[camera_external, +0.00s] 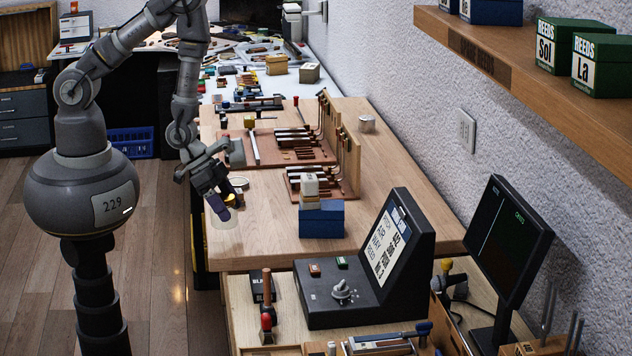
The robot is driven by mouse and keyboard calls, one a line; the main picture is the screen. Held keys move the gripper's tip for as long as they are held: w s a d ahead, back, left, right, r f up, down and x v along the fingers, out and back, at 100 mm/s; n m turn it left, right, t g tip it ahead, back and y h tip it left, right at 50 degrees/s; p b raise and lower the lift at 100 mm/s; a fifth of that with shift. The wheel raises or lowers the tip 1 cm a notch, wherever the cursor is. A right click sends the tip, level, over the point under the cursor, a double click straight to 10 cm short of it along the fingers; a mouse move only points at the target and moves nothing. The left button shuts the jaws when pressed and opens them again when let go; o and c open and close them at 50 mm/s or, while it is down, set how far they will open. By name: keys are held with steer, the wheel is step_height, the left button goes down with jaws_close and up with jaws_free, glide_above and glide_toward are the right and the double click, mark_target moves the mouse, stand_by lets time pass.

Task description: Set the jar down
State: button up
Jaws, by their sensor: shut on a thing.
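My gripper (225,205) is at the left edge of the wooden bench (265,205), pointing down. Its fingers are shut on a pale, see-through jar (225,222). The jar looks upright, and the fingers cover its upper part. I cannot tell whether its base touches the bench top or hangs just above it.
A blue box (321,222) with a small pale block on top stands to the right of the jar. Wooden racks (322,183) with dark-handled tools stand behind. A black console (355,285) and a monitor (510,240) are nearer the camera. Bare bench lies between jar and blue box.

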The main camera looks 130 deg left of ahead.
steer(key=s+a+r+n+y+p, duration=0.1)
steer(key=s+a+r+n+p, duration=0.1)
steer(key=s+p, duration=0.6)
steer(key=shift+n+g, duration=0.3)
steer(key=shift+g, duration=0.1)
steer(key=a+b, duration=0.1)
steer(key=b, duration=0.2)
steer(key=w+a+f+b, duration=0.1)
steer(key=b, duration=0.2)
steer(key=w+a+b, duration=0.1)
steer(key=a+b, duration=0.1)
steer(key=b, duration=0.2)
steer(key=shift+w+a+f, duration=0.1)
steer(key=shift+w+f, duration=0.15)
steer(key=w+b, duration=0.1)
steer(key=b, duration=0.5)
steer(key=shift+a, duration=0.4)
steer(key=b, duration=0.4)
steer(key=shift+w+r, duration=0.1)
steer(key=shift+w, duration=0.05)
